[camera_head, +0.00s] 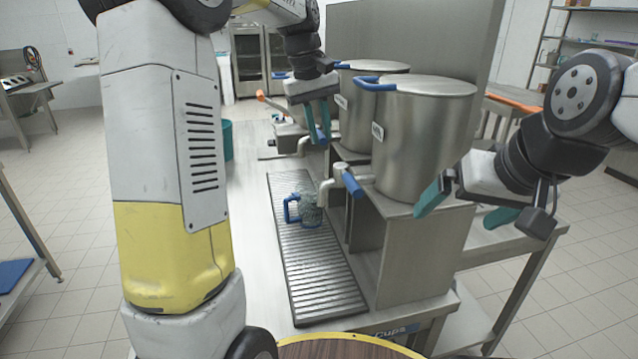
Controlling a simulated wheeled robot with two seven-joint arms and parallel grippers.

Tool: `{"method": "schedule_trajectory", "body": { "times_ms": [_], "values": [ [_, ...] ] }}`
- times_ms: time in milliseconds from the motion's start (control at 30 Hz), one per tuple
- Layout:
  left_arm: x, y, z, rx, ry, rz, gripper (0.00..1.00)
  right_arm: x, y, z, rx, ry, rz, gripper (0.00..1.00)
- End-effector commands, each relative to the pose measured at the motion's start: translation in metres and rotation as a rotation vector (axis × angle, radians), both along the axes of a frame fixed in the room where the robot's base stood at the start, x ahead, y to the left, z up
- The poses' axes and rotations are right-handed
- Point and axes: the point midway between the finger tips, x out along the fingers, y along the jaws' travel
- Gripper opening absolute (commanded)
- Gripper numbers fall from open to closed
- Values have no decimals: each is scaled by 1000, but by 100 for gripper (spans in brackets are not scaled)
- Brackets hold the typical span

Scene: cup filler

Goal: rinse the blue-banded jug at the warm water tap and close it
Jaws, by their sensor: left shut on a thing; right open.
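A clear jug (311,210) with a blue handle (290,208) stands upright on the ribbed drip tray (318,275), close to the spout of the nearest tap (333,184). Whether liquid runs into it cannot be told. The nearest tap has a blue lever (352,183). Behind it, a middle tap (300,146) has a blue lever (321,136). My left gripper (317,118) reaches down at that middle tap and is shut, apparently on its blue lever; the fingers partly cover it. My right gripper (465,212) is open and empty, right of the nearest urn.
Two steel urns, the nearer (425,135) and the farther (372,110), stand on a steel stand with small unreadable labels. A tap with an orange handle (262,97) is farther back, near a teal container (227,140). The steel counter left of the tray is clear.

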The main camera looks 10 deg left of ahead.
Motion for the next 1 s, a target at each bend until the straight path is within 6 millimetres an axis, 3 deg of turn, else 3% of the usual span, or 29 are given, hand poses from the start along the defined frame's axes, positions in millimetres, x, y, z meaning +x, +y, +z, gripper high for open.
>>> {"method": "schedule_trajectory", "body": {
  "times_ms": [267,300,400,433,767,1000],
  "values": [
    [2,-8,1,-8,-5,35,0,0,0,0,0,0,0,98],
    [2,-8,1,-8,-6,34,23,0,0,0,0,0,0,98],
    [2,-8,1,-8,-4,34,43,0,0,0,0,0,0,98],
    [2,-8,1,-7,-4,34,45,0,0,0,0,0,0,98],
    [2,-5,3,-4,-3,35,45,0,0,0,0,0,0,98],
    [-1,1,38,-4,-7,35,45,0,0,0,0,0,0,98]
  ]
}}
